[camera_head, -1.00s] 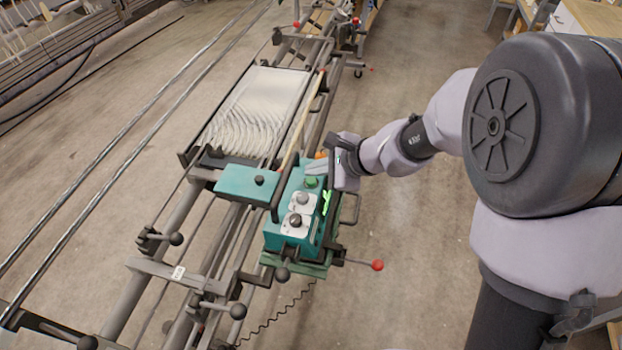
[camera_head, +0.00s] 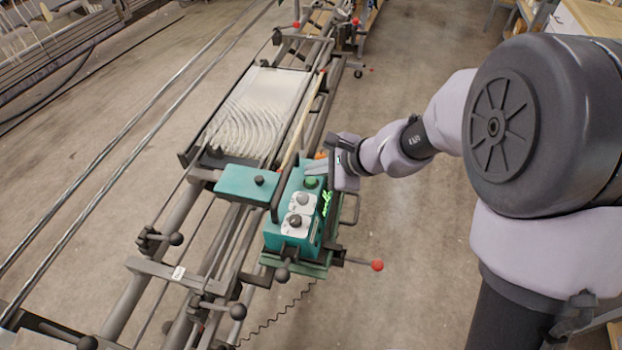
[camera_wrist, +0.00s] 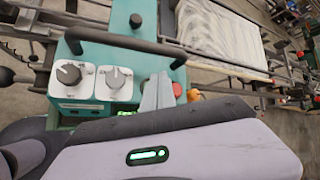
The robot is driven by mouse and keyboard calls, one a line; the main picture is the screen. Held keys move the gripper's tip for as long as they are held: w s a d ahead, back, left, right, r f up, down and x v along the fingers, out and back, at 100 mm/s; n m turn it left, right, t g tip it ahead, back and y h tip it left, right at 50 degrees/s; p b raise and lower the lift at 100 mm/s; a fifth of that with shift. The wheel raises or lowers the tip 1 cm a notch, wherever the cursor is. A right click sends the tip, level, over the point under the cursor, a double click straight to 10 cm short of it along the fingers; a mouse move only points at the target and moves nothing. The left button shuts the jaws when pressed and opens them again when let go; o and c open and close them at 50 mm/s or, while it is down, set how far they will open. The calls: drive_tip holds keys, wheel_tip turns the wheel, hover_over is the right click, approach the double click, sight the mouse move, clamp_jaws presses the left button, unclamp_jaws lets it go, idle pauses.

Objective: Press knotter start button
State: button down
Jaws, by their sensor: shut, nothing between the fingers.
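The teal knotter (camera_head: 290,238) sits on the grey frame, with two dial knobs on white plates on its top. A green button (camera_head: 311,182) shows beyond the dials in the head view. My gripper (camera_head: 312,170) is shut and empty, its grey fingertips at the green button; whether they touch it is unclear. In the wrist view the closed fingers (camera_wrist: 157,92) point at the knotter's top, beside a red button (camera_wrist: 177,89). The green button is not clearly visible there, probably behind the fingers.
A black handle bar (camera_wrist: 125,41) arches over the knotter's top, close to my fingers. A red-tipped lever (camera_head: 376,265) sticks out at its right. White warp threads (camera_head: 255,110) lie on the frame behind.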

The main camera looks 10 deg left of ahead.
idle(0.4)
drive_tip(key=shift+f+b, duration=0.45)
drive_tip(key=shift+b, duration=0.15)
